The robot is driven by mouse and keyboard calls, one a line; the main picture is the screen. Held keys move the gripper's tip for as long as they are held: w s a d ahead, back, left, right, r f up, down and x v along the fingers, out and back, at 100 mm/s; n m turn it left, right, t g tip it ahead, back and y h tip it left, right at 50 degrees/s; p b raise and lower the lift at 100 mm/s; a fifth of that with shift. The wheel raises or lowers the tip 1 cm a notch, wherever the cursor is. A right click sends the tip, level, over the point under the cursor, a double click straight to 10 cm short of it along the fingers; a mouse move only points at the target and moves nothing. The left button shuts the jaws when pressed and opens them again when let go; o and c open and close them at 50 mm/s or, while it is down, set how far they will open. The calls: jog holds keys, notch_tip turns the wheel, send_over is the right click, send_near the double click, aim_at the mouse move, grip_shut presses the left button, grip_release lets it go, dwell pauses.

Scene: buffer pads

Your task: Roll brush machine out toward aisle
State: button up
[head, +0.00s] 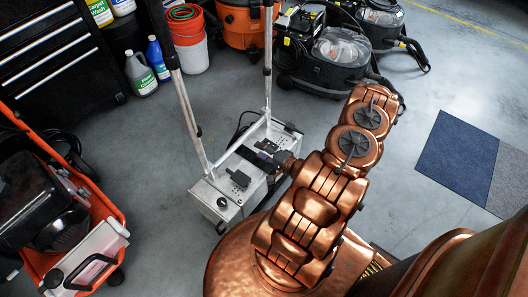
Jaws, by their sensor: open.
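The brush machine (228,194) is a low silver metal box with dark fittings on top. Two long upright poles (188,112) rise from it toward the top of the picture, and a silver crossbar (243,140) joins them low down. It stands on the grey floor in the middle of the head view. My copper arm reaches over its right side and hides part of it. My gripper (259,157) is dark and open, over the top of the box and just right of the crossbar. Whether its fingers touch anything cannot be told.
An orange-framed machine (92,232) stands at the lower left. A black tool chest (50,62), bottles (140,74), buckets (188,42) and an orange vacuum (240,25) line the back. Black extractors (325,60) stand at the top. Floor is clear toward the blue-grey mat (453,152) at right.

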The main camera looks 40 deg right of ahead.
jog(key=shift+s+d+r, duration=0.1)
jog(key=shift+s, duration=0.4)
dwell(0.3)
